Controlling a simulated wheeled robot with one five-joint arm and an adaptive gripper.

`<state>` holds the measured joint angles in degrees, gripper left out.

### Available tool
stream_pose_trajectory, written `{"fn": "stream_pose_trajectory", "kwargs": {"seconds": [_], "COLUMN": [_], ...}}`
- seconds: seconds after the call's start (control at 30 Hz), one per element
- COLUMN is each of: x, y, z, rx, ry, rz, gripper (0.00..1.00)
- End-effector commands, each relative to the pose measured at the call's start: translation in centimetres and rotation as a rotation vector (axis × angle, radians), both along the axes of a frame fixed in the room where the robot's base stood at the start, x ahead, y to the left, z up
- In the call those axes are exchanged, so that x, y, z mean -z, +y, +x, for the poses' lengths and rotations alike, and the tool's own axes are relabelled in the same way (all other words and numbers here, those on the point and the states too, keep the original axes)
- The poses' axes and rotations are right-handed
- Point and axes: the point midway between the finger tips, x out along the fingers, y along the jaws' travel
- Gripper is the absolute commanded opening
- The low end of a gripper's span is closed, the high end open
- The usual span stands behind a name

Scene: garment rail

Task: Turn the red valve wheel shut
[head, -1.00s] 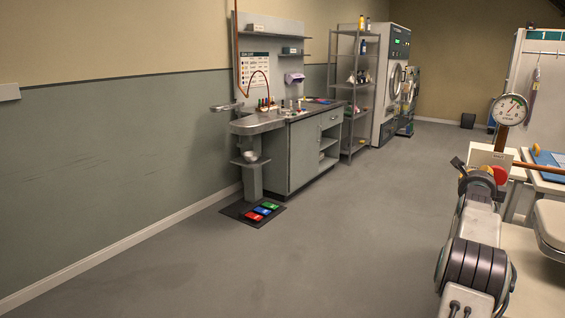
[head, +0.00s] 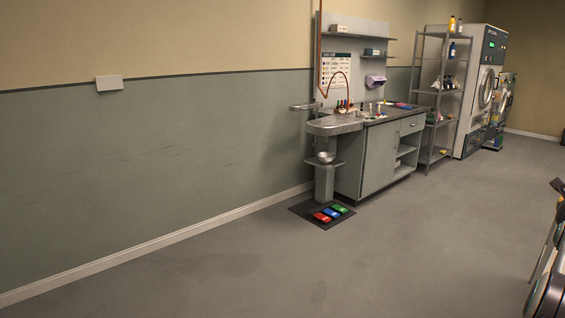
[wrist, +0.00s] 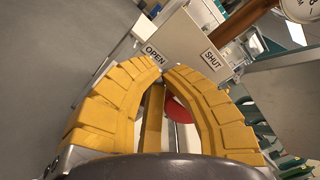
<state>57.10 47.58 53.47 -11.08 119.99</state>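The red valve wheel (wrist: 178,110) shows in the wrist view as a small red patch behind and between my gripper's fingers; most of it is hidden. My gripper (wrist: 168,72) has two ribbed yellow fingers that arch inward, with their tips close together. A yellow bar (wrist: 152,118) shows between them; I cannot tell what it belongs to. I cannot tell whether the fingers touch the wheel. A pale plate (wrist: 185,45) marked OPEN and SHUT is just beyond the fingertips.
In the wrist view, a copper pipe (wrist: 240,32) and part of a white gauge (wrist: 299,9) are at the upper right. The head view shows a workbench (head: 367,160), pedals (head: 330,214), a shelf rack (head: 437,95) and a washing machine (head: 480,100). The floor between is clear.

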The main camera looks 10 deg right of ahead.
Motion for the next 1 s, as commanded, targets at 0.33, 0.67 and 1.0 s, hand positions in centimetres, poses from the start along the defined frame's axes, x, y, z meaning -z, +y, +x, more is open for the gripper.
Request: {"fn": "stream_pose_trajectory", "kwargs": {"seconds": [0.33, 0.67, 1.0], "x": [0.4, 0.4, 0.1], "y": [1.2, 3.2, 4.9], "z": [-0.7, -2.0, -3.1], "rx": [0.0, 0.0, -0.001], "ry": [-0.001, -0.001, 0.0], "rz": [-0.001, -0.001, 0.0], "gripper": [0.0, 0.0, 0.0]}}
